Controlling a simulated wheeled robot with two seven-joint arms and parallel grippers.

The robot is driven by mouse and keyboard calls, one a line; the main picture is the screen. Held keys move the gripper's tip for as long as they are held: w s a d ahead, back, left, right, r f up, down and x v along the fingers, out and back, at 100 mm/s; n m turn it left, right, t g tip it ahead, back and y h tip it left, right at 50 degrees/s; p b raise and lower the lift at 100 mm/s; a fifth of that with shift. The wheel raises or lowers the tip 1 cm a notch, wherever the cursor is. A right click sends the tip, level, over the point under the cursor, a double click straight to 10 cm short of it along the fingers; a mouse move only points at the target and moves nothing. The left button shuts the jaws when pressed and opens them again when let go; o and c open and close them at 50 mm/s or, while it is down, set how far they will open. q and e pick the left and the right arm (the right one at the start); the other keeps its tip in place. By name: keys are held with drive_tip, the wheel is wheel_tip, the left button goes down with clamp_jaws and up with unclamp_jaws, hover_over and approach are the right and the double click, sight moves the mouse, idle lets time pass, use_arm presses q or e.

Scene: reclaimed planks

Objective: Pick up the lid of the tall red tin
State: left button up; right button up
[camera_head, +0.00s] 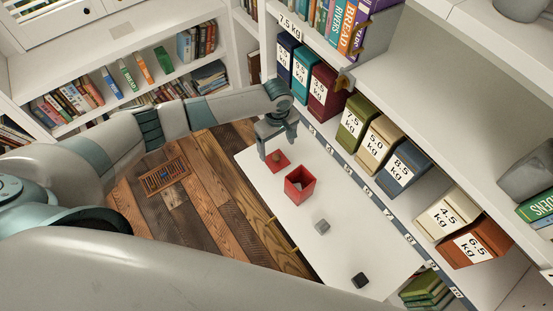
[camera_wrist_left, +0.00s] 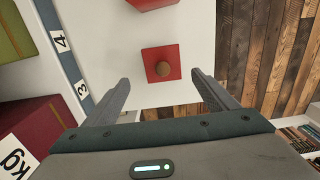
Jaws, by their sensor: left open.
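The lid is a red square with a round brown knob (camera_head: 277,158); it lies flat on the white table, apart from the tin. The tall red tin (camera_head: 299,185) stands beside it with its top open. My left gripper (camera_head: 278,146) is open and empty above the lid. In the left wrist view the lid (camera_wrist_left: 174,54) shows whole just ahead of and between the fingertips of the left gripper (camera_wrist_left: 160,76), untouched. One wall of the red tin (camera_wrist_left: 150,3) shows at the top edge. My right gripper is not in view.
A grey cube (camera_head: 322,226) and a black cube (camera_head: 360,281) sit farther along the white table (camera_head: 345,255). Labelled weight boxes (camera_head: 353,122) line the shelf on the right, behind a numbered strip. Bookshelves (camera_head: 130,75) stand at the back; plank floor lies left.

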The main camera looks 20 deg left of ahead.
sight(276, 156)
use_arm(q)
drive_tip(key=shift+f, duration=0.4)
drive_tip(key=shift+s+f+p, duration=0.2)
drive_tip(key=shift+f+p, duration=0.25)
drive_tip(key=shift+f, duration=0.15)
drive_tip(key=f, duration=0.3)
drive_tip(key=shift+s+p, duration=0.2)
drive_tip(key=shift+p, duration=0.15)
drive_tip(key=shift+f, duration=0.5)
drive_tip(key=c, duration=1.2)
